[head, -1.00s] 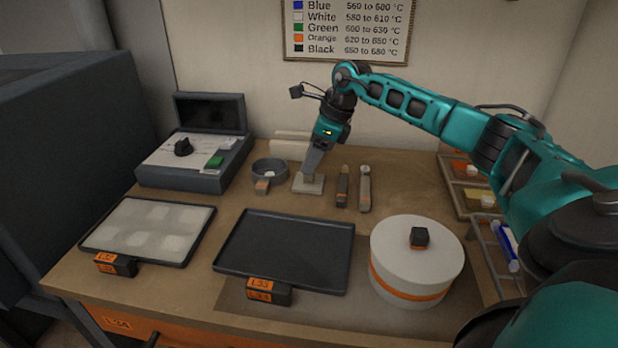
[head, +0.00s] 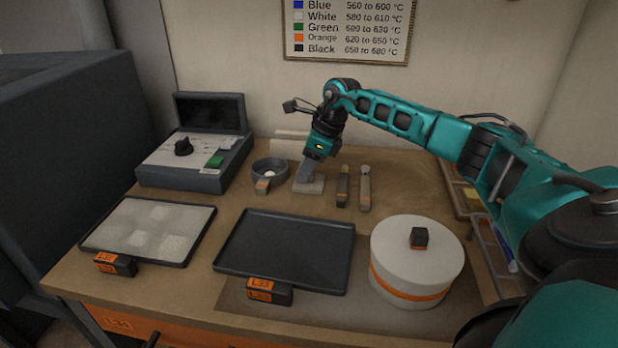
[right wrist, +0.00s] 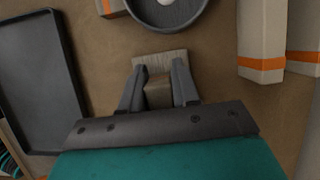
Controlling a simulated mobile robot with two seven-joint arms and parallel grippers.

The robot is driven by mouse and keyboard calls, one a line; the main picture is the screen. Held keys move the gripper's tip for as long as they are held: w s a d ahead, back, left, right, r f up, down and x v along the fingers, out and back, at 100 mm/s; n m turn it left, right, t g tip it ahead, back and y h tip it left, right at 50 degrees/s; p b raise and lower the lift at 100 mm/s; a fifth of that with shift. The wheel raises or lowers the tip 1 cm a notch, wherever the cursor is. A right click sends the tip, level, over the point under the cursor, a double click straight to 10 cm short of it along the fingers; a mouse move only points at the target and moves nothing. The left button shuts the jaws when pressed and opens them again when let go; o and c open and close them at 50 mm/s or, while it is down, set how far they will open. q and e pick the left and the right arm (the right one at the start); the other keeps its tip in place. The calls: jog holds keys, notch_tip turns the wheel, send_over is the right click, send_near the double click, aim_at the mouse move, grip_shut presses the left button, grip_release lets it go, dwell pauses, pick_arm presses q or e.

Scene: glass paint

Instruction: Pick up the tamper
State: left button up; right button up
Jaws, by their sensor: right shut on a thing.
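The tamper (head: 310,187) is a light block with a flat, squarish base, on the table between a round dark bowl and two upright-handled tools. My right gripper (head: 305,178) comes down on it from above and is shut on its upper part. In the right wrist view the fingers (right wrist: 159,92) sit on both sides of the tamper's grip, with the pale base (right wrist: 160,60) showing beyond them. The base appears to be at table level; I cannot tell whether it touches. My left gripper is out of view.
Close by are the dark bowl (head: 270,168) at left and two slim tools (head: 343,186) (head: 365,188) at right. In front lie a black tray (head: 285,250), a tray with pale squares (head: 150,228) and a round white lidded container (head: 416,256). A control box (head: 195,160) stands at back left.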

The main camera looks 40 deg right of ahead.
grip_shut()
jog(key=shift+r, duration=0.1)
notch_tip(320, 180, up, 20)
jog(key=p, duration=0.1)
jog(key=shift+p, duration=0.3)
jog(key=shift+o, duration=1.6)
grip_release()
jog(key=c, duration=0.4)
jog(key=shift+o, duration=0.2)
